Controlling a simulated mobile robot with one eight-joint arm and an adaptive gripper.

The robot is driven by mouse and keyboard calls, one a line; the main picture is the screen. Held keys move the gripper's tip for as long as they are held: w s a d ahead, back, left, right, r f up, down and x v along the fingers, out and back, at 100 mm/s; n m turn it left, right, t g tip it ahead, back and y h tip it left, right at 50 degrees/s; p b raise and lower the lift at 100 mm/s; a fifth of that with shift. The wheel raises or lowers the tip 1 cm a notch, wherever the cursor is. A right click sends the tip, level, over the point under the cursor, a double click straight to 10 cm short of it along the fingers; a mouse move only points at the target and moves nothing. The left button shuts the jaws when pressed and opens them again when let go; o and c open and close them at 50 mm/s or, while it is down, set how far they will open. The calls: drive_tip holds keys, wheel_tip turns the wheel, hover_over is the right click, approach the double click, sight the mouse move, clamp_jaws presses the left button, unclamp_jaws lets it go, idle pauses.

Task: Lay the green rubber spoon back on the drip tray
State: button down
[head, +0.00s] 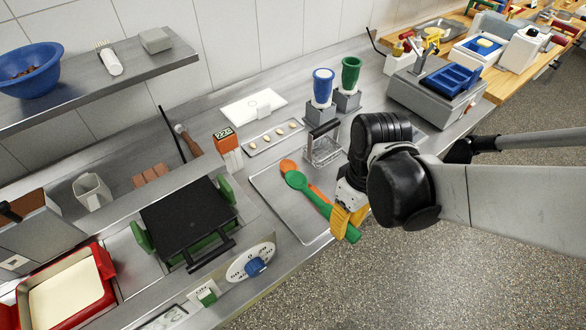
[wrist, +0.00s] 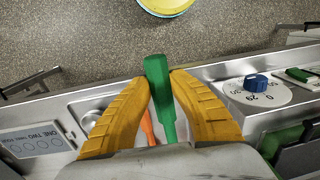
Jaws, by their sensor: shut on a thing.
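The green rubber spoon (head: 301,185) has its bowl end over the drip tray and its handle running down to the right into my gripper (head: 349,219). In the wrist view the green handle (wrist: 159,88) sits between the two yellow fingers (wrist: 160,92), which are shut on it. The drip tray (head: 285,217) is a flat grey metal tray with a raised rim. An orange spoon (head: 289,166) lies on the tray, partly under the green one; a strip of orange also shows in the wrist view (wrist: 147,124). I cannot tell whether the green spoon touches the tray.
A black-topped press (head: 188,222) with green handles and a dial (head: 250,262) stand left of the tray. A wire rack (head: 323,145) stands at the tray's back edge. Blue (head: 323,84) and green (head: 351,74) dispensers stand behind. The tray's front left part is clear.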

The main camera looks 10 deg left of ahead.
drive_tip(key=shift+s+a, duration=0.15)
drive_tip(key=b, duration=0.5)
hover_over(302, 223)
drive_tip(key=f, duration=0.7)
drive_tip(key=shift+w+f, duration=0.2)
wheel_tip(302, 223, down, 3)
drive_tip(key=shift+r+b, duration=0.2)
drive_tip(key=shift+b, duration=0.35)
drive_tip(key=shift+s+f, duration=0.1)
drive_tip(key=shift+f, duration=0.2)
drive_tip(key=c, duration=1.3)
unclamp_jaws()
